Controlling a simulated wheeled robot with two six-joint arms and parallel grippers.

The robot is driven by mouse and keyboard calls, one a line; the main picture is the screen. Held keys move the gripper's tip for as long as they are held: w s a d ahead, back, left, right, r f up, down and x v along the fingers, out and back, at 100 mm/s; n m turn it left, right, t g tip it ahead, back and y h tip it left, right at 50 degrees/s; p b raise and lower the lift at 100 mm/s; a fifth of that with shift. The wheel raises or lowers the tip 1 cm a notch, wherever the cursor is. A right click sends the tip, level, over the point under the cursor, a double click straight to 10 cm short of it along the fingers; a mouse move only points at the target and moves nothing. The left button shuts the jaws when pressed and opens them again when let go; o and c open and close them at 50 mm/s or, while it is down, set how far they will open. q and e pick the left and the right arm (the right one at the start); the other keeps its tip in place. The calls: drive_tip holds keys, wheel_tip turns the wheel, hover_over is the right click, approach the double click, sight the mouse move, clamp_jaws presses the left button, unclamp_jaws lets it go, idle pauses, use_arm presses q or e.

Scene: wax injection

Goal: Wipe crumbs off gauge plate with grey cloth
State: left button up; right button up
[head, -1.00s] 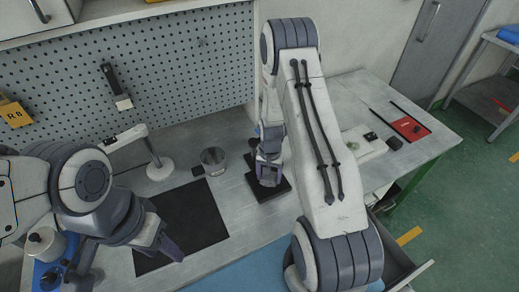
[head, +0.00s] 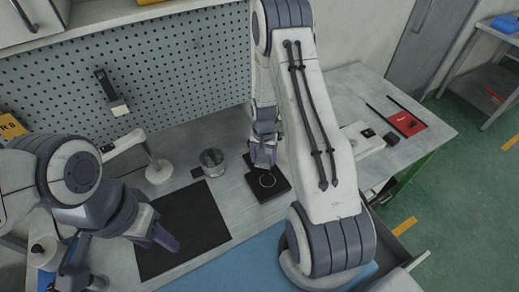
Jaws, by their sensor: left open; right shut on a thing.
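The gauge plate (head: 270,186) is a dark square plate on the bench, with a thin light ring on its face. My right gripper (head: 263,160) is shut at the plate's far edge, pointing down. What it grips is mostly hidden by the fingers; I cannot clearly make out the grey cloth. Crumbs are too small to tell. My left gripper (head: 163,238) is open and empty, above the black mat (head: 197,210) at the left.
A white lamp base (head: 158,172) is behind the mat. A red pad (head: 406,123) lies at the far right. A blue mat (head: 245,268) covers the near bench, and a drawer (head: 400,270) stands open.

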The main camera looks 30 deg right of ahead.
drive_tip(key=shift+r+p, duration=1.05)
drive_tip(key=shift+r, duration=0.65)
